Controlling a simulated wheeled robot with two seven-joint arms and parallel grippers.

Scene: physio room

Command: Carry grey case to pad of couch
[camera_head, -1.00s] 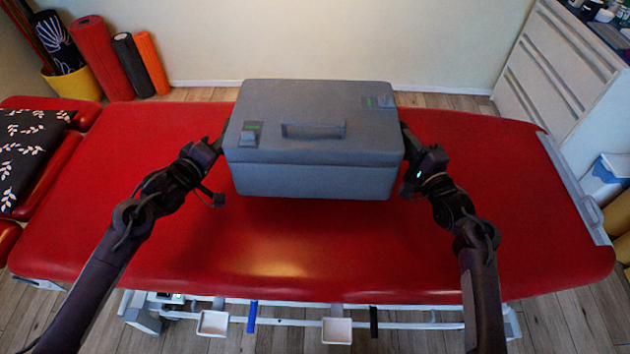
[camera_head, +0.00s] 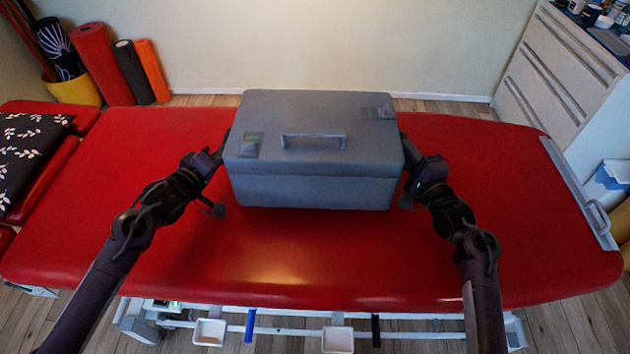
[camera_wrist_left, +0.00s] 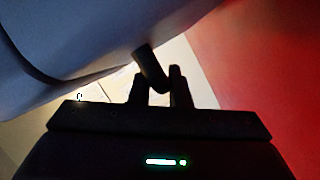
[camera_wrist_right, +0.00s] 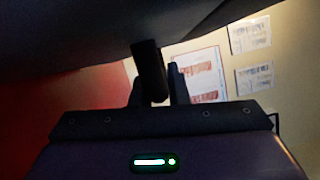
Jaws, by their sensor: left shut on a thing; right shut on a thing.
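The grey case (camera_head: 312,180) is level, lid shut, handle on top, over the middle of the couch's red pad (camera_head: 270,265). My left gripper (camera_head: 221,152) is at the case's left end, shut on a dark side grip (camera_wrist_left: 148,66), which shows between its fingers in the left wrist view. My right gripper (camera_head: 405,155) is at the right end, shut on the matching grip (camera_wrist_right: 149,70). The case's underside is hidden in the head view, so I cannot tell whether it touches the pad.
A dark leaf-patterned cushion (camera_head: 32,155) lies at the far left. Foam rollers (camera_head: 96,62) and a yellow bin (camera_head: 72,90) stand by the wall. A white drawer unit (camera_head: 560,75) is at the back right. The pad is bare left, right and in front of the case.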

